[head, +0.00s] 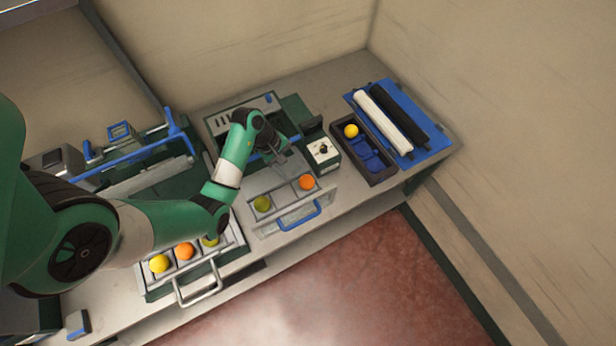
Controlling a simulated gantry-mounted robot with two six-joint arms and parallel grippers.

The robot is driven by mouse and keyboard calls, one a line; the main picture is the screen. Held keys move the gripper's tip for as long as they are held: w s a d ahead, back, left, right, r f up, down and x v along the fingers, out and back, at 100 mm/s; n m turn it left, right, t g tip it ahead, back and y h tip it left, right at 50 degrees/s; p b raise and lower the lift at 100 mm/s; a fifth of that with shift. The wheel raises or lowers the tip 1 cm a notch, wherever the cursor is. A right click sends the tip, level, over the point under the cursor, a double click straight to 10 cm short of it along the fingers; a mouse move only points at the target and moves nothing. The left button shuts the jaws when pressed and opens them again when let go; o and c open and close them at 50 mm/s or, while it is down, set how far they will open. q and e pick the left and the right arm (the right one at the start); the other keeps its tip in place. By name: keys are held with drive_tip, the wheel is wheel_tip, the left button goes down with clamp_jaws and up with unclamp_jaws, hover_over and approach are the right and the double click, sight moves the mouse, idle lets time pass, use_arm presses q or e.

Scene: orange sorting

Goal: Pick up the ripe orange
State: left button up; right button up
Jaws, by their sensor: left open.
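An orange-coloured fruit (306,182) sits in the right part of a grey tray (275,222) with a blue handle. A green fruit (262,204) sits in the left part of that tray. A second orange-coloured fruit (184,251) lies in the nearer left tray (228,258), between a yellow fruit (159,263) and a yellow-green one (210,241) partly hidden by my arm. My left gripper (288,164) is open above the back of the blue-handled tray, up and left of its orange fruit and apart from it. My right gripper is not in view.
A dark box (376,177) with a yellow fruit (351,130) and blue compartments stands to the right. Beside it a blue mat (435,140) bears a white and a black roll. A small white-topped device (322,151) stands close right of my gripper.

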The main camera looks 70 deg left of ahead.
sight(303, 179)
use_arm(q)
drive_tip(key=x, duration=0.4)
drive_tip(key=shift+d+b, duration=0.1)
drive_tip(key=shift+b, duration=0.25)
drive_tip(key=b+x, duration=0.1)
drive_tip(key=x, duration=0.4)
drive_tip(key=shift+d+f+b, duration=0.1)
drive_tip(key=shift+f+b, duration=0.05)
drive_tip(key=shift+b, duration=0.25)
drive_tip(key=c, duration=1.2)
